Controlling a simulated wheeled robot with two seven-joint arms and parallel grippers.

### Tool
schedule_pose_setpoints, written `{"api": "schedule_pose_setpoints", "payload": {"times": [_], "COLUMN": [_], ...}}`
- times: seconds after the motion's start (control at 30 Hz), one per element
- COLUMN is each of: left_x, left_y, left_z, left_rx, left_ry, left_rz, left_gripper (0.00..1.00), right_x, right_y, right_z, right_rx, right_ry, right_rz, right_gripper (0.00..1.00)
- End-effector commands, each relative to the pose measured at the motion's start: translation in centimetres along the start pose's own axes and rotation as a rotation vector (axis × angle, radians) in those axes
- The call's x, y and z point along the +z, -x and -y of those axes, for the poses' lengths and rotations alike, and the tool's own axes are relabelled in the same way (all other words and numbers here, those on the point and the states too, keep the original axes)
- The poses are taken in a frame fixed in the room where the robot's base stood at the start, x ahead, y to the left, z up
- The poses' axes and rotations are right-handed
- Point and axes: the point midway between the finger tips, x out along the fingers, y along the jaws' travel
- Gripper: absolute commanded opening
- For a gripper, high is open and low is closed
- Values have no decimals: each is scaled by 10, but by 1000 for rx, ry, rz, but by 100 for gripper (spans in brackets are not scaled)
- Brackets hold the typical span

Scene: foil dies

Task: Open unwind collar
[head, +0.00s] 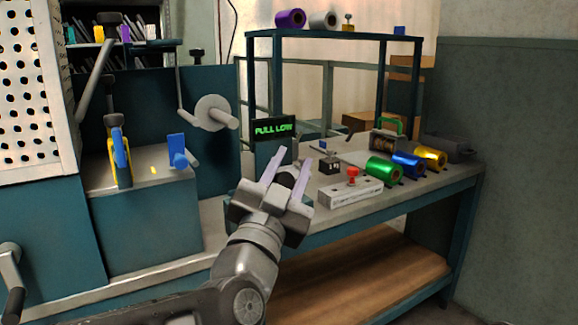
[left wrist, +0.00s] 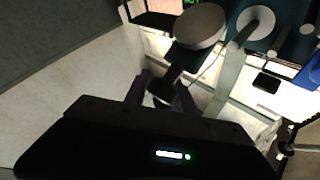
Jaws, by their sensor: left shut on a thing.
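My left gripper (head: 286,178) is raised in front of the bench, its two pale fingers pointing up and away. In the left wrist view its fingers (left wrist: 160,92) are closed around a dark knob (left wrist: 163,87). The knob seems to join a dark stem leading up to a grey round part (left wrist: 200,25); I cannot tell for certain whether this is the unwind collar. In the head view the gripper mostly hides what it holds. A pale disc with a stub spindle (head: 213,112) stands on the teal machine to the left, apart from the gripper. My right gripper is not in view.
A display (head: 275,129) reading "PULL LOW" stands just behind the gripper. A grey block with a red knob (head: 352,176) is close to its right. Green (head: 383,167), blue (head: 408,164) and gold (head: 430,157) foil rolls lie farther right on the bench (head: 440,182).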

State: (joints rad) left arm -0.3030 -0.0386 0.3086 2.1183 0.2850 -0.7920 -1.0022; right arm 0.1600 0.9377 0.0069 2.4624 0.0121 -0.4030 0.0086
Motion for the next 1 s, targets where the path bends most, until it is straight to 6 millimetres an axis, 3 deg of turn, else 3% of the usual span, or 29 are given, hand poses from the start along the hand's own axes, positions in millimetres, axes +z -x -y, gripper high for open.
{"api": "schedule_pose_setpoints", "payload": {"times": [0.03,0.27,0.57,0.77,1.0], "left_x": [-10,-6,-4,-5,-6], "left_y": [1,0,2,22,62], "left_z": [-5,-4,-2,-2,-2], "left_rx": [11,7,5,6,5], "left_ry": [0,0,0,-2,-1], "left_rz": [-18,-11,-7,-7,-10], "left_gripper": [32,50,50,50,50], "right_x": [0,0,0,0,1], "right_y": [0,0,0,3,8], "right_z": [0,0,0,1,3], "right_rx": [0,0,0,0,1], "right_ry": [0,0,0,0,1], "right_rz": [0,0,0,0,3], "right_gripper": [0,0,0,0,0]}}
